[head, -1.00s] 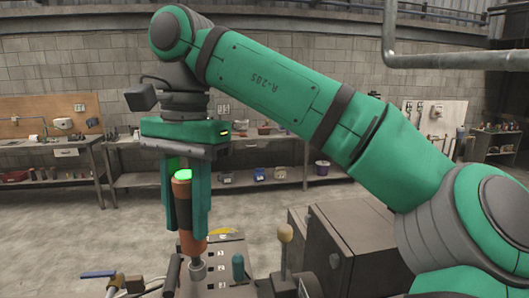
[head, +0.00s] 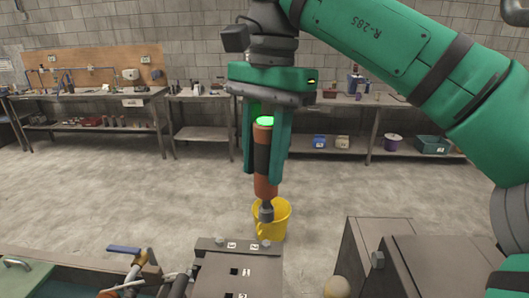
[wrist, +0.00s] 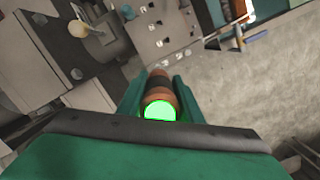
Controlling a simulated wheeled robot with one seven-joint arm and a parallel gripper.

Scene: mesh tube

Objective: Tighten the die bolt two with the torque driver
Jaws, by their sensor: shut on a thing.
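My gripper (head: 265,165) is shut on the torque driver (head: 264,180), an orange tool with a black band and a lit green top. The driver hangs upright, its dark socket pointing down. The die plate (head: 235,275) is dark grey with number tags and square holes. Two bolt heads show at its far edge, a left bolt (head: 219,240) and a right bolt (head: 266,243). In the head view the socket appears directly above the right bolt with a gap.
A yellow bucket (head: 275,215) stands on the floor behind the plate. A blue-handled valve (head: 130,252) and hoses are left of the plate. Grey boxes (head: 420,265) and a pale knob (head: 336,287) are at right. Workbenches line the back wall.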

